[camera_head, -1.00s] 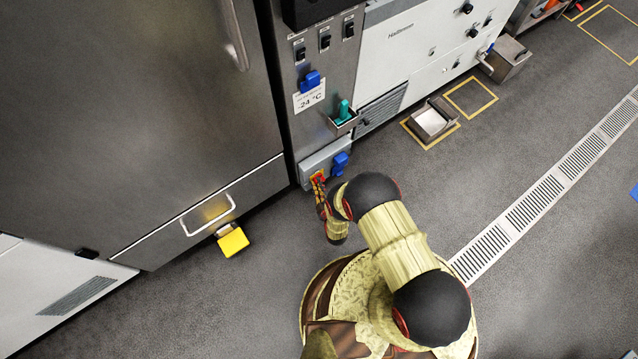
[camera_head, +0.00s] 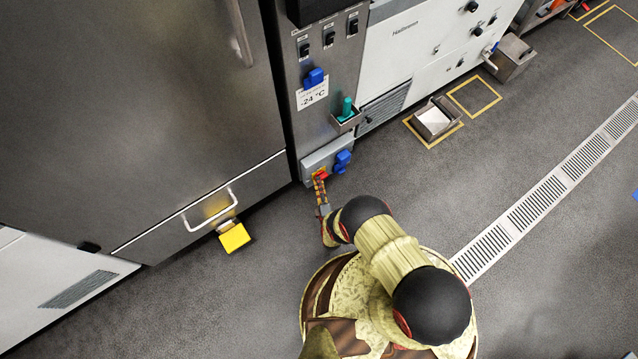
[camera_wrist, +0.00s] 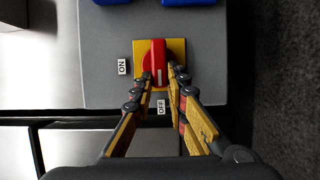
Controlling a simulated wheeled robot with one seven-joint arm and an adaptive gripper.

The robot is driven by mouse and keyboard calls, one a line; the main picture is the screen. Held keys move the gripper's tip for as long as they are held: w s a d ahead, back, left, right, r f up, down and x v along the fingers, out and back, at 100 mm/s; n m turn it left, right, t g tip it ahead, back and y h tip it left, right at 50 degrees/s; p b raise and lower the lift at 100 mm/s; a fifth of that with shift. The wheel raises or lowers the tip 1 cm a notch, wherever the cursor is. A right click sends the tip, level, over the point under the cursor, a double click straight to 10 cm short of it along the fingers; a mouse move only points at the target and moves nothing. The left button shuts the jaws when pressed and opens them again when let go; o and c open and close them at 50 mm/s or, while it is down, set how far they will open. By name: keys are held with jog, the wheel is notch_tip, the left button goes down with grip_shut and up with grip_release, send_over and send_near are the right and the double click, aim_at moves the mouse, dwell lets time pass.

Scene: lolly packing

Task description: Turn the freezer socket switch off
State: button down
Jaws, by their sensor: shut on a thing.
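The freezer socket is a grey box (camera_head: 314,163) low on the steel panel, also filling the upper middle of the wrist view (camera_wrist: 108,85). Its switch is a red knob (camera_wrist: 158,56) on a yellow plate (camera_wrist: 178,47). The knob stands upright in the wrist view, with its white mark at the lower end, toward the OFF label (camera_wrist: 161,106). The ON label (camera_wrist: 122,67) is to the left. My gripper (camera_wrist: 160,73) is shut on the knob's lower part, a fingertip on each side. In the head view, my gripper (camera_head: 320,180) reaches the box from below.
A blue plug (camera_head: 343,161) sits on the box right of the switch. A steel holder with a green-handled thing (camera_head: 347,107) hangs above. The freezer drawer handle (camera_head: 209,212) and a yellow pedal (camera_head: 234,238) are to the left. Open floor lies right.

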jog(key=shift+s+d+f, duration=0.15)
jog(key=c, duration=1.8)
grip_release()
jog(key=shift+o, duration=0.2)
jog(key=shift+r, duration=0.2)
